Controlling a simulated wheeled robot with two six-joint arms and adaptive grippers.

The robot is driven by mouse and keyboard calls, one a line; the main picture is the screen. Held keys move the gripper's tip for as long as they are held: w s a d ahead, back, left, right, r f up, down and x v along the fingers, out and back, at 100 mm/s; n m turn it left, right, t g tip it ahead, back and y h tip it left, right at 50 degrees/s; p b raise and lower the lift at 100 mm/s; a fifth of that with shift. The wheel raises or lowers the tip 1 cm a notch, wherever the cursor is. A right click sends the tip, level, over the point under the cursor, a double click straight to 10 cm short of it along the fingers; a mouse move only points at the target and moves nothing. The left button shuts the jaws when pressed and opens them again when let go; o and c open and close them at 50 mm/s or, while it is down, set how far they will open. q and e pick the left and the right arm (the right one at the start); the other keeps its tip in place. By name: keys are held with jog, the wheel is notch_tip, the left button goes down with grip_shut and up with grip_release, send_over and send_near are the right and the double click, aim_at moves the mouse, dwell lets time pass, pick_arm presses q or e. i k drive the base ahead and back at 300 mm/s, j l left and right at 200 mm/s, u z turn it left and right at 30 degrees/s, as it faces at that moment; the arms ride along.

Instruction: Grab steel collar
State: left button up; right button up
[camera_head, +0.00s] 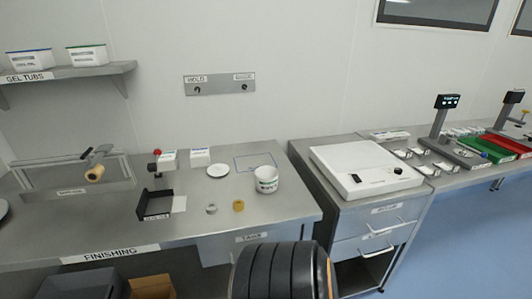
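A small grey ring that looks like the steel collar (211,209) lies on the steel bench top, left of a similar-sized yellow-brown ring (238,206). The two are apart, with bare bench between them. Nothing covers the grey ring. Neither my left nor my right gripper shows in the head view.
A white tub (266,179) and a white round dish (218,171) stand behind the rings. A black angled holder (154,204) is to their left. A white flat-topped unit (366,170) stands on the right. The bench in front of the rings is clear.

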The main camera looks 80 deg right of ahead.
aim_at(211, 208)
jog(key=z, duration=2)
jog(key=l+u, duration=0.2)
jog(key=u, duration=0.2)
jog(key=l+u, duration=0.15)
jog(key=u, duration=0.3)
jog(key=l+u, duration=0.2)
jog(key=u, duration=0.2)
jog(key=l+u, duration=0.2)
jog(key=u, duration=0.25)
